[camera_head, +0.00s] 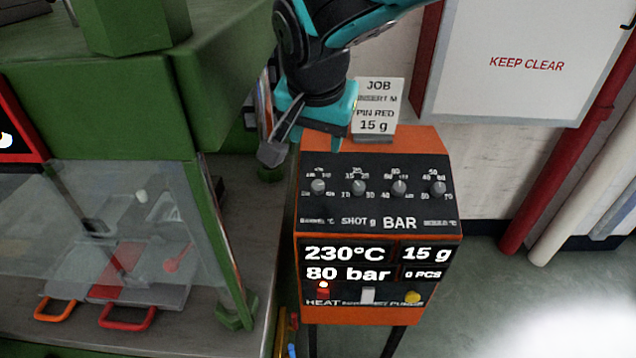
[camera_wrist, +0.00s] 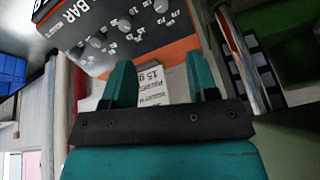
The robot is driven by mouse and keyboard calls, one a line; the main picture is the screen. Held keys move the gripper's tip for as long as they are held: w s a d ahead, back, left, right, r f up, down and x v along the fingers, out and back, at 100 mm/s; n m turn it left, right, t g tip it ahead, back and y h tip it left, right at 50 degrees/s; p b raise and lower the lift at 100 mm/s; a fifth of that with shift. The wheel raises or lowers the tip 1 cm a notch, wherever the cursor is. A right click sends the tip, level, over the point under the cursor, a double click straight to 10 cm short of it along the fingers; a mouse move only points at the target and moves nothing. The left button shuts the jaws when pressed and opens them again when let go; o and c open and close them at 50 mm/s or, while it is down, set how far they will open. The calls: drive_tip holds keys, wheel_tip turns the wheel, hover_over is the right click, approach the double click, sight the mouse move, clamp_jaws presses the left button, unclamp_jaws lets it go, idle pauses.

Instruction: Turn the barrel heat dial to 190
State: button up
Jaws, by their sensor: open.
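The barrel heat dial (camera_head: 318,187) is the leftmost of several grey knobs on the black top panel of the orange control box (camera_head: 380,311). It also shows at the top edge of the wrist view (camera_wrist: 161,5). The display (camera_head: 348,264) reads 230°C, 80 bar, 15 g and 0 PCS. My gripper (camera_head: 304,147) is open and empty, above and behind the panel's left end, apart from the dial. In the wrist view its two teal fingers (camera_wrist: 159,75) stand apart in front of the job card, with the knob row beyond them.
A job card (camera_head: 378,105) stands behind the panel, close to my gripper. Other knobs, such as the shot dial (camera_head: 359,187), sit right of the barrel dial. The green moulding machine (camera_head: 180,100) stands on the left. A red pipe (camera_head: 560,140) runs at right.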

sight(318, 185)
drive_tip(key=p+x, duration=0.2)
drive_tip(key=x, duration=1.5)
drive_tip(key=shift+w+f, duration=0.1)
drive_tip(key=shift+w, duration=0.1)
drive_tip(key=shift+c, duration=0.4)
drive_tip(key=c, duration=0.8)
drive_tip(key=shift+c, duration=0.2)
